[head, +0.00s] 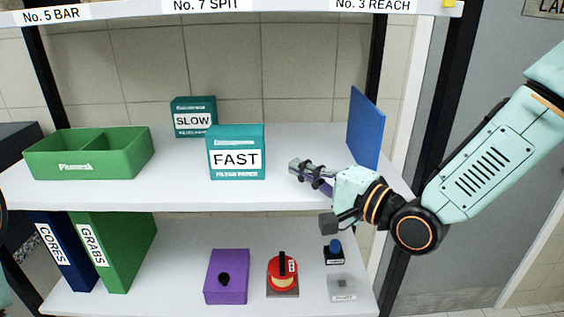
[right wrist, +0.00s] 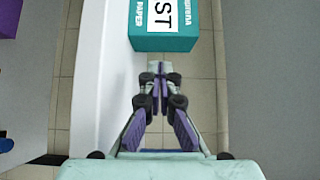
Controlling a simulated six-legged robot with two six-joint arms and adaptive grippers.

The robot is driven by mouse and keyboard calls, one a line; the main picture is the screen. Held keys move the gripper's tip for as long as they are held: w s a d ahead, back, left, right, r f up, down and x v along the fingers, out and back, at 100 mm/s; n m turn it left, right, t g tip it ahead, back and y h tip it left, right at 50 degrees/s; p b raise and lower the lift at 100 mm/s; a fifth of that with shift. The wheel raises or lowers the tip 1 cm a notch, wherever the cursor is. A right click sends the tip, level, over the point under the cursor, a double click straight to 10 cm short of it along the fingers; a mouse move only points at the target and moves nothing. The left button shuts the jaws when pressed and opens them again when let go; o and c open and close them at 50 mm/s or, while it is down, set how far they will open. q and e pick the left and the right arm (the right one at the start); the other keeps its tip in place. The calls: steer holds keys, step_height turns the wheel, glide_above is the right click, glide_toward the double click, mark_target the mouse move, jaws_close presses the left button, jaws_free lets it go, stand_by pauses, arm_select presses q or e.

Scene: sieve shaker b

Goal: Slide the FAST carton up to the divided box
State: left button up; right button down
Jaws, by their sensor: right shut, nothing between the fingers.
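The FAST carton (head: 236,153) is a teal box with a white label, standing upright near the front of the upper shelf. It also shows at the top of the right wrist view (right wrist: 163,25), ahead of the fingers. The green divided box (head: 90,154) stands to the left on the same shelf, with a clear gap between it and the carton. My right gripper (head: 296,167) is shut and empty, to the right of the FAST carton and apart from it. Its fingertips show together in the right wrist view (right wrist: 161,70). My left gripper is not in view.
A teal SLOW carton (head: 193,117) stands behind and left of the FAST carton. A blue panel (head: 365,127) stands upright at the shelf's right end. The lower shelf holds green and blue binders, a purple box (head: 227,277) and a red round device (head: 283,272).

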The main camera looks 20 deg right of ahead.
steer(key=x, duration=0.3)
steer(key=shift+w+f, duration=0.15)
steer(key=shift+f, duration=0.1)
steer(key=shift+w+a+r, duration=0.25)
steer(key=shift+w+a, duration=0.35)
steer(key=shift+w, duration=0.25)
steer(key=shift+w+a+f, duration=0.15)
steer(key=shift+w+f, duration=0.05)
steer(key=shift+w, duration=0.3)
steer(key=shift+s+r, duration=0.15)
steer(key=shift+s, duration=0.1)
